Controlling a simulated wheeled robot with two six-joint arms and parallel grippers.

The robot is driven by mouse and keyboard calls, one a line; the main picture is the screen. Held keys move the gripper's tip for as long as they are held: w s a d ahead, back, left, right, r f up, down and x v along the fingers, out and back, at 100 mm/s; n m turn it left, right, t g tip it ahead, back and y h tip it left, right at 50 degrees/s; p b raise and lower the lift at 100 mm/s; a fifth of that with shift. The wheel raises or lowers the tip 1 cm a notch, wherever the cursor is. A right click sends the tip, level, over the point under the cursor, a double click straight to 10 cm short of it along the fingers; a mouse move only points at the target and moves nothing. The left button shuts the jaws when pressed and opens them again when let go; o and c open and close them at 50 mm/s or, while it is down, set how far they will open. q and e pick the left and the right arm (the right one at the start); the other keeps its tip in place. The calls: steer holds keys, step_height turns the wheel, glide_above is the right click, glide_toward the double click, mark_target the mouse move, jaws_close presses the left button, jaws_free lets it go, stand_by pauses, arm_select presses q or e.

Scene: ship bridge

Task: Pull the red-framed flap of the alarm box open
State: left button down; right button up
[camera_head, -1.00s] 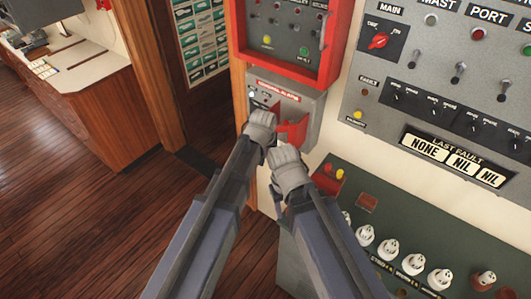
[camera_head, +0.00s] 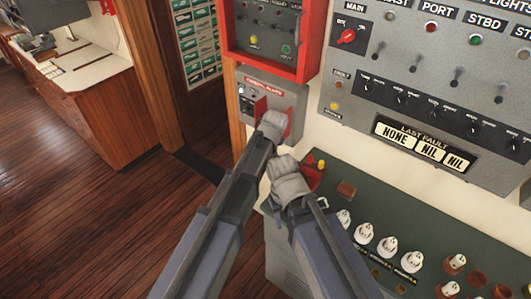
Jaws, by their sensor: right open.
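A red-framed front (camera_head: 306,66) with lamps and switches behind it is on the wall at the top, cut off by the picture's edge. Just below it is a grey box (camera_head: 293,91) with a red alarm label, a small switch at its left and red parts (camera_head: 261,106) at its middle. My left gripper (camera_head: 273,117) is in front of the lower right of this grey box and hides part of it. My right gripper (camera_head: 283,161) is open, lower, in front of the wall by the green console. The fingertips of both are mostly hidden; contact cannot be told.
A green console (camera_head: 330,178) with white knobs stands at lower right. A grey switch panel (camera_head: 370,70) is on the wall at right. A wooden post (camera_head: 235,95) and doorway are left of the box. The wooden floor (camera_head: 80,210) at left is clear.

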arm_select(q)
steer(key=shift+d, duration=0.3)
arm_select(e)
steer(key=shift+s+d, duration=0.1)
steer(key=shift+d, duration=0.1)
arm_select(q)
steer(key=c, duration=0.9)
jaws_free()
